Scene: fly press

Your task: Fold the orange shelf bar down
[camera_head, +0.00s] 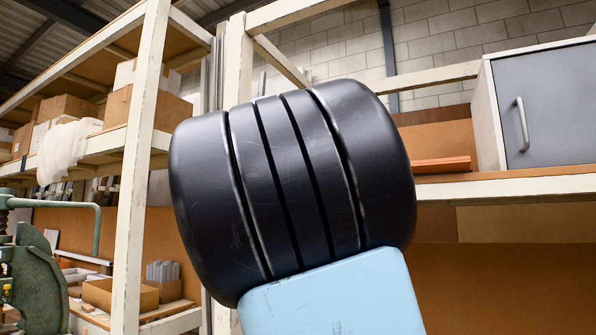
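An orange bar (443,164) shows in the head view, right of centre. It lies roughly level, just above the front edge of the right-hand shelf (510,187), left of a grey-doored cabinet. Its left end is hidden behind my dark, ribbed arm joint, so I cannot see its full length or how it is mounted. My arm, with a light blue link below the joint, fills the middle of the view. My gripper is not in view.
The grey-doored cabinet (556,108) with a metal handle stands on the right shelf. White posts (143,150) and shelves with cardboard boxes (146,108) stand at the left. A green fly press (35,275) is at the lower left.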

